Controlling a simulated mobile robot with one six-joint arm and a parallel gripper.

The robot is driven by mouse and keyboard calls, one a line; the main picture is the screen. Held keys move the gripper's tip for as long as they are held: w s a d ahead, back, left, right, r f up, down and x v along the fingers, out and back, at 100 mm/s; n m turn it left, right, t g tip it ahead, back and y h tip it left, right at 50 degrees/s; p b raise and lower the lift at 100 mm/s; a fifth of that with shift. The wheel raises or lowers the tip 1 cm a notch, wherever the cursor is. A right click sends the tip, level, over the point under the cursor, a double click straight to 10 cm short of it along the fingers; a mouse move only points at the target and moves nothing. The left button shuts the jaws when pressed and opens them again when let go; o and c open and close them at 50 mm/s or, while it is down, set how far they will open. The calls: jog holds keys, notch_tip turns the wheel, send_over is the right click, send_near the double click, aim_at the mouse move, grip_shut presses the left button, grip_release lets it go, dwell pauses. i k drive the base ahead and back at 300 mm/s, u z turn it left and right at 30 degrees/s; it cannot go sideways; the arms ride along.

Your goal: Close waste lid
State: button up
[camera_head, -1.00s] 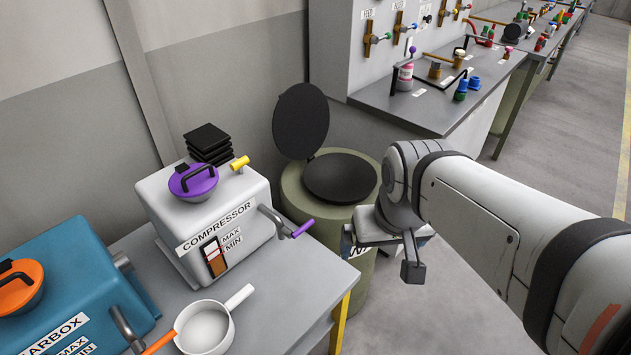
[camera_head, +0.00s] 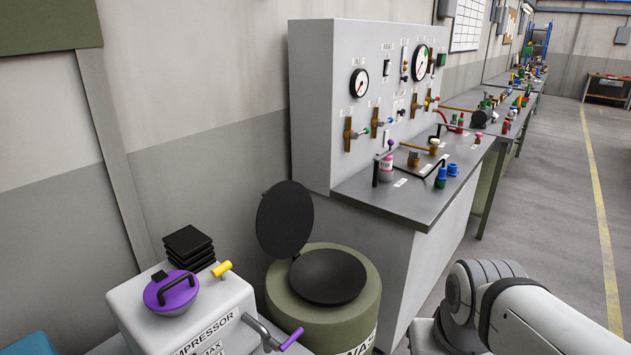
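The waste lid (camera_head: 285,219) is a dark round disc. It stands raised and nearly upright at the back left of the olive-green waste bin (camera_head: 325,330), joined to it by a small hinge. A dark round area (camera_head: 328,277) shows on the bin's top; I cannot tell whether it is an opening or a flat surface. The front label is partly cut off by the bottom edge. My arm is at the lower right, to the right of the bin and apart from the lid. My gripper's fingers are below the picture's edge.
A white compressor (camera_head: 185,320) with a purple-lidded cap (camera_head: 171,293) stands left of the bin. A grey panel bench (camera_head: 410,190) with gauges, valves and bottles stands behind it to the right. Open floor (camera_head: 560,200) lies at the right.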

aim_at(285, 218)
jog(key=z, duration=1.45)
jog(key=i, duration=2.55)
jog(key=u, duration=0.3)
jog(key=k, duration=0.1)
jog(key=u, duration=3.35)
jog(key=i, duration=0.9)
